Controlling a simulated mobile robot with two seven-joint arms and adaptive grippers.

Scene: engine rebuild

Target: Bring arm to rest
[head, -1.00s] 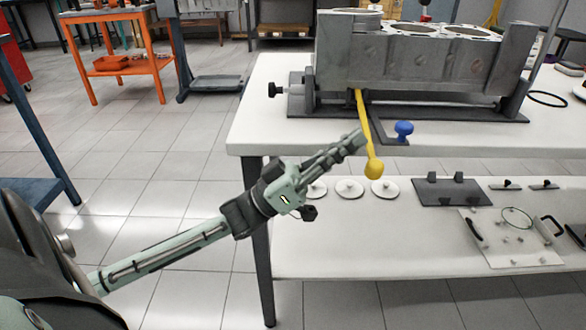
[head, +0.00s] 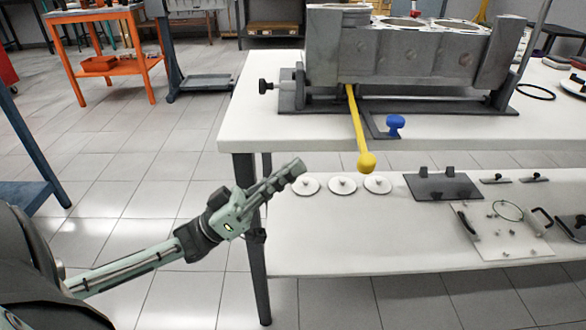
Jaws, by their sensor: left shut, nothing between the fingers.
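My left arm comes in from the lower left of the head view. My left gripper (head: 292,172) is shut and empty. It is in front of the left end of the white workbench (head: 240,132), below the level of its top. The yellow lever with a round knob (head: 366,162) hangs over the bench's front edge, to the right of my left gripper and apart from it. My right gripper is out of view.
A grey engine block (head: 400,55) sits on a dark stand on the bench, with a blue knob (head: 395,122) in front. The lower shelf (head: 330,255) holds white discs (head: 342,186) and a dark plate (head: 442,187). Tiled floor is open to the left, before an orange table (head: 120,72).

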